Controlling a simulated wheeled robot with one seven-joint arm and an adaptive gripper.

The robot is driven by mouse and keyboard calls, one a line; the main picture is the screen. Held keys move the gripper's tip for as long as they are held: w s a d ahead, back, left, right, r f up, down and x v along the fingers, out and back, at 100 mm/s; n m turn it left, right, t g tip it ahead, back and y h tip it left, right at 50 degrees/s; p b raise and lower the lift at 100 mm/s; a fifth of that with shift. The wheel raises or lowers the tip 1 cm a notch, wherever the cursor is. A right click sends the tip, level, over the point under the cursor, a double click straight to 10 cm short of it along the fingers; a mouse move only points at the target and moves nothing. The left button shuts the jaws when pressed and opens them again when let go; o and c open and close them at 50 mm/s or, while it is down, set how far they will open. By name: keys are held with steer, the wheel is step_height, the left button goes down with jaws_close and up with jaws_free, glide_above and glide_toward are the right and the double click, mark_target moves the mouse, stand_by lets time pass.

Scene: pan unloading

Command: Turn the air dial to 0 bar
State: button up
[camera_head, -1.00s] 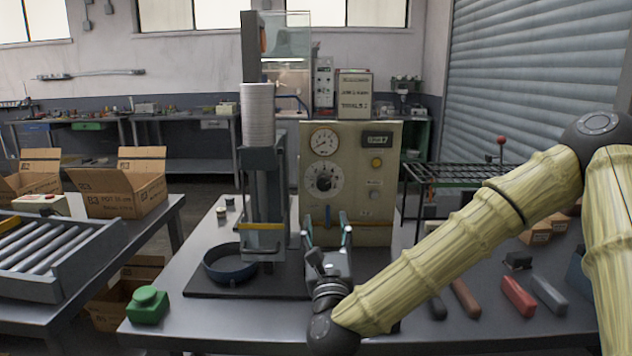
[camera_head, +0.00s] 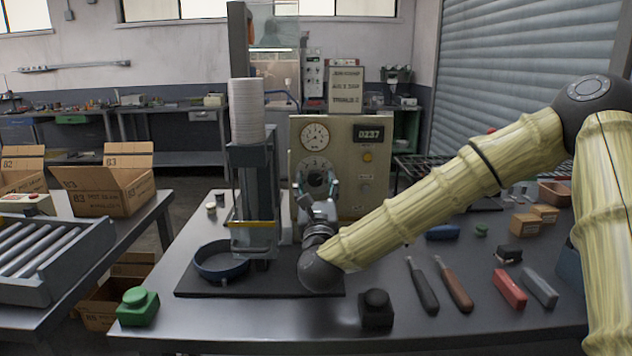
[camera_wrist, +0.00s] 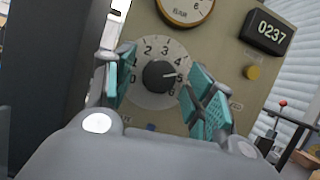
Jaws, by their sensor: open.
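The air dial (camera_wrist: 157,76) is a black knob on a pale scale plate numbered 0 to 6, on the beige panel (camera_wrist: 226,30). In the wrist view its white mark points right, near 5. My gripper (camera_wrist: 158,88) is open, with one teal-padded finger to each side of the knob in that view. The fingers look apart from the knob, and I cannot tell how far in front of it they are. In the head view my gripper (camera_head: 318,192) is in front of the dial's lower part and hides some of it. The dial's upper part (camera_head: 315,170) shows.
A round gauge (camera_head: 315,136) is above the dial. A display (camera_head: 368,133) reads 0237, with a yellow button (camera_head: 367,156) below. The press column (camera_head: 252,185) stands close on the left, over a dark round pan (camera_head: 221,261). Several tools lie on the bench at right.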

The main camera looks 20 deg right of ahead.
steer(key=shift+w+r, duration=0.15)
steer(key=shift+w, duration=0.1)
steer(key=shift+c, duration=0.3)
steer(key=c, duration=0.9)
steer(key=shift+c, duration=0.2)
steer(key=shift+d+n, duration=0.1)
steer(key=shift+n, duration=0.3)
